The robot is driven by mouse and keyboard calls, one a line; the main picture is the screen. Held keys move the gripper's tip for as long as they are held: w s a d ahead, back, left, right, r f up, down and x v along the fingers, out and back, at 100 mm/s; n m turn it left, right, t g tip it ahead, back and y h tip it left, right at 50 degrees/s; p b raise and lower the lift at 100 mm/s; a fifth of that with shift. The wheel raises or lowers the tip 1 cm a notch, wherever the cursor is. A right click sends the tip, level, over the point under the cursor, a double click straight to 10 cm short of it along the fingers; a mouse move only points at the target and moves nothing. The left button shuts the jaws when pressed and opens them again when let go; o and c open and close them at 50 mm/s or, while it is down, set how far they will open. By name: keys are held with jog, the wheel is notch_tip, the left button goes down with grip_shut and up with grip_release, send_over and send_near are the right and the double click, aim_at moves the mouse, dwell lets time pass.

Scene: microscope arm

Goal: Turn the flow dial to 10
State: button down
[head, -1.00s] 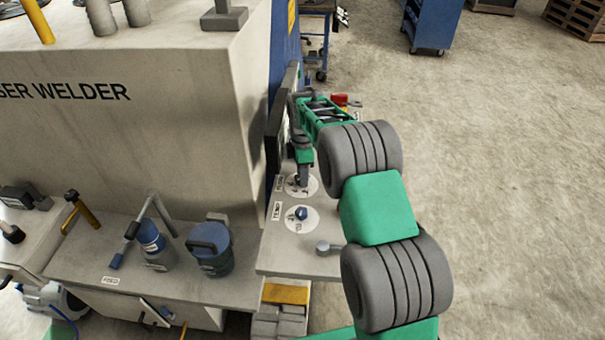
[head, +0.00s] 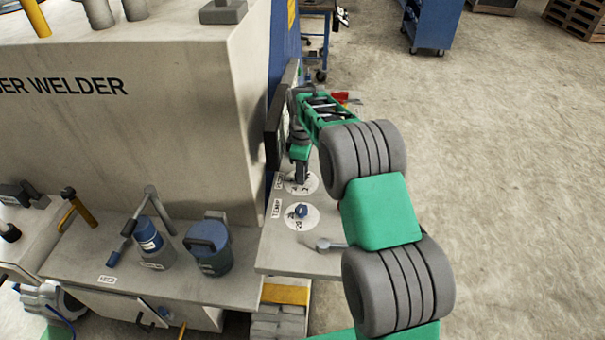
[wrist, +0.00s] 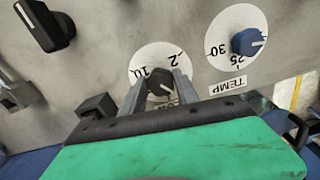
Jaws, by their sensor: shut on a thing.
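The flow dial is a white disc (wrist: 148,58) with a dark knob (wrist: 158,80) at its middle. My gripper (wrist: 160,77) is shut on the knob, a grey finger on each side. The knob has a pale line on it, but I cannot tell which mark it points to. The label below the dial is mostly hidden by my gripper. In the head view my gripper (head: 301,178) reaches down onto the dial (head: 312,184), hiding most of the knob.
The TEMP dial with a blue knob (head: 301,211) sits beside the flow dial; it also shows in the wrist view (wrist: 248,42). A grey lever (head: 325,245) is at the panel's near edge. The welder body (head: 150,130) rises on the left. Open floor lies right.

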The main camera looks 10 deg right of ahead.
jog(key=m+b, duration=0.1)
jog(key=m, duration=0.5)
jog(key=shift+a, duration=0.1)
jog(key=shift+r+m, duration=0.1)
jog(key=shift+m, duration=0.2)
dwell(0.3)
jog(key=c, duration=0.9)
grip_release()
jog(key=shift+s, duration=0.1)
notch_tip(320, 180, up, 8)
jog(key=shift+f+b, duration=0.15)
jog(key=shift+b, duration=0.8)
